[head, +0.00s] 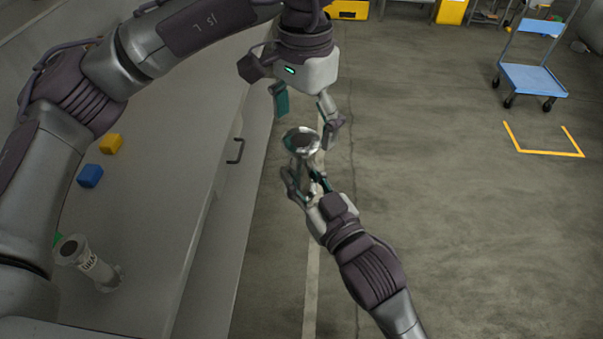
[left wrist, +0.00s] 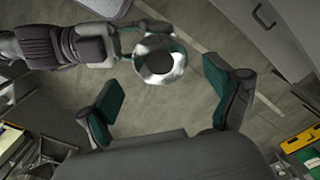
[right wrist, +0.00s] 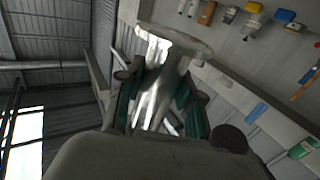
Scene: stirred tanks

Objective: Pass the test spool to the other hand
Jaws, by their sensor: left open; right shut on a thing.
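The test spool (head: 301,141) is a shiny metal piece with a round flange on top and a dark hole in it. My right gripper (head: 308,180) is shut on it from below, and the spool stands between its fingers in the right wrist view (right wrist: 158,85). My left gripper (head: 307,106) is open above the spool, its fingers apart and pointing down, with nothing between them. In the left wrist view the spool's flange (left wrist: 158,58) shows beyond the open fingertips, apart from them.
A grey bench (head: 165,190) runs along the left, with a blue block (head: 90,176), a yellow block (head: 111,144) and a lettered flanged cylinder (head: 92,264) on it. A blue cart (head: 532,79) stands at the back right.

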